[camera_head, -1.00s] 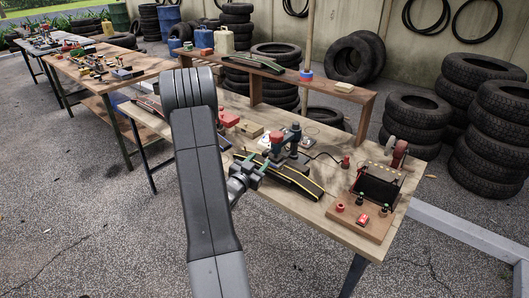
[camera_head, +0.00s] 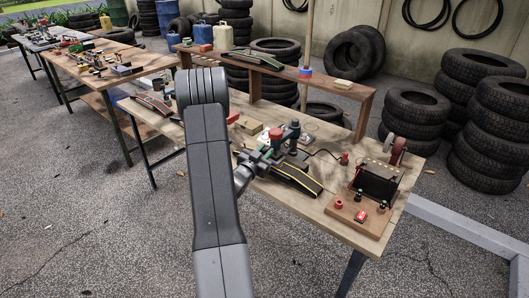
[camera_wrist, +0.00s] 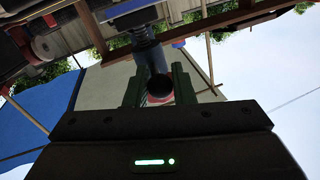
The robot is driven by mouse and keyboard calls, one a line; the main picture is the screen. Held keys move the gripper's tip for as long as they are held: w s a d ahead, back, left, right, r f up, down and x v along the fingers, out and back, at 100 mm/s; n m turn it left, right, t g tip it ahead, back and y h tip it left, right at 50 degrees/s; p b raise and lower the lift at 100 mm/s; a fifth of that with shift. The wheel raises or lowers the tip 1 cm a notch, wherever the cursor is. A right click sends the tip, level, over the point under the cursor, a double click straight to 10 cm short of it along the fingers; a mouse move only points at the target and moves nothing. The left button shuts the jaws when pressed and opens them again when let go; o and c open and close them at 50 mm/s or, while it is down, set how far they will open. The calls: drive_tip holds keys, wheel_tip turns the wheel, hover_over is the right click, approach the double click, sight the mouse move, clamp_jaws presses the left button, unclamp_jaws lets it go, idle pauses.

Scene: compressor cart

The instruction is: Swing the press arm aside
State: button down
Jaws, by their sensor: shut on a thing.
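The press (camera_head: 293,133) stands on the wooden bench, with a dark blue-grey upright and a short arm (camera_head: 284,134) that reaches left to a red end. My gripper (camera_head: 270,152) is at the left, near side of the press, with its green fingers up by the red end of the arm. In the wrist view the green fingers (camera_wrist: 158,86) are closed around a dark round handle end with red behind it. The blue-grey part of the press (camera_wrist: 147,48) rises behind it. The exact contact is small and partly hidden in the head view.
A dark ramp with yellow edges (camera_head: 297,179) lies just right of my gripper. A wooden board (camera_head: 352,217) with a black box and small red parts is at the bench's right end. A raised shelf (camera_head: 325,86) runs along the back. Tyres (camera_head: 411,116) stand behind.

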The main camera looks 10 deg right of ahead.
drive_tip(key=s+d+n+t+y+b, duration=0.1)
drive_tip(key=s+d+n+y+b, duration=0.1)
drive_tip(key=b, duration=0.3)
drive_tip(key=s+d+n+t+y+b, duration=0.2)
drive_tip(key=d+n+y+b, duration=0.1)
drive_tip(key=d+y+b, duration=0.2)
drive_tip(key=s+d+n+t+y+b, duration=0.1)
drive_tip(key=s+d+n+y+b, duration=0.1)
drive_tip(key=b, duration=0.4)
drive_tip(key=shift+s+d+n+y, duration=0.2)
drive_tip(key=shift+s+d+y, duration=0.1)
drive_tip(key=shift+d+y, duration=0.3)
drive_tip(key=shift+s+d+n+y, duration=0.2)
drive_tip(key=shift+s+d+y, duration=0.1)
drive_tip(key=shift+d+y, duration=0.25)
drive_tip(key=shift+s+d+r+n+y+p, duration=0.1)
drive_tip(key=shift+d+n+y+p, duration=0.25)
drive_tip(key=shift+d+n+y, duration=0.45)
drive_tip(key=shift+s+d+n+y+p, duration=0.1)
drive_tip(key=shift+d+n+y+p, duration=0.25)
drive_tip(key=shift+d+y, duration=0.75)
drive_tip(key=c, duration=1.3)
unclamp_jaws()
drive_tip(key=shift+w, duration=0.1)
drive_tip(key=shift+o, duration=0.2)
